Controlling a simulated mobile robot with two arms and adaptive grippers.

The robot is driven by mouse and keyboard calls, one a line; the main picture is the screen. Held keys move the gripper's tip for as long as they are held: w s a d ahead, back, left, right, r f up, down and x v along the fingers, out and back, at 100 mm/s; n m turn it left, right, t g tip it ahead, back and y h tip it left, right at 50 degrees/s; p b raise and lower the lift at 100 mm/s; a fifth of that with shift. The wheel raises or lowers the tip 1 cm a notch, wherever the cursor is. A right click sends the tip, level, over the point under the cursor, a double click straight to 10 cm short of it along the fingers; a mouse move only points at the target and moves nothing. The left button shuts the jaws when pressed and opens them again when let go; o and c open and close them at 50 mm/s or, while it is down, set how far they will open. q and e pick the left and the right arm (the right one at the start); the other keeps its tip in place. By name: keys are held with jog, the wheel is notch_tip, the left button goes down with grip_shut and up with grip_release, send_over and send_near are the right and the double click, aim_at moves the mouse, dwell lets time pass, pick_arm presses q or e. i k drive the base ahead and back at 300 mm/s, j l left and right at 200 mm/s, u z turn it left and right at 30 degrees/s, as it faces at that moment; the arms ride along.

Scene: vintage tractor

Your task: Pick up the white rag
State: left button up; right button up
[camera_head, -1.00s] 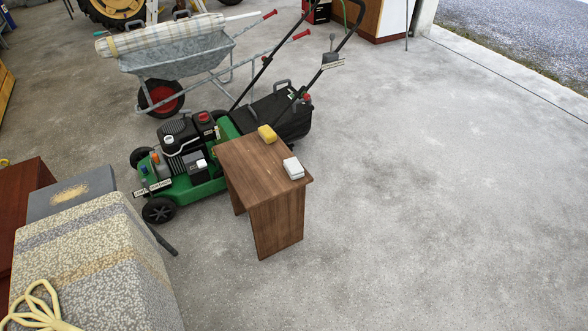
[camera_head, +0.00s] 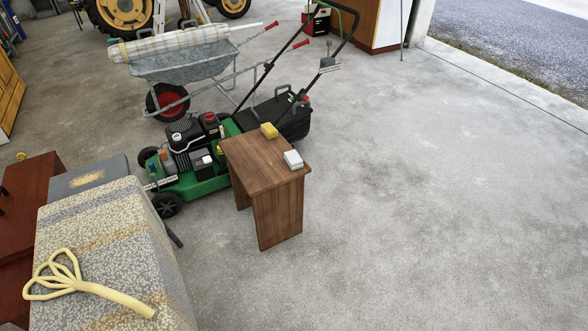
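A small white folded item (camera_head: 293,159), which looks like the white rag, lies on the right end of a small brown wooden table (camera_head: 256,172). A yellow item (camera_head: 269,130), like a sponge or folded cloth, lies on the same table, behind and left of the white one. The two are apart. Neither of my grippers shows in the head view.
A green lawnmower (camera_head: 190,170) stands just left of and behind the table. A wheelbarrow (camera_head: 182,65) is behind it. A speckled covered block (camera_head: 105,255) with a yellow rope-like thing (camera_head: 85,284) fills the lower left. The concrete floor (camera_head: 420,200) right of the table is clear.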

aim_at(292, 157)
jog(key=i+l, duration=0.15)
jog(key=l, duration=0.2)
jog(key=i+l, duration=0.15)
jog(key=l, duration=0.2)
jog(key=i+l, duration=0.15)
jog(key=l, duration=0.2)
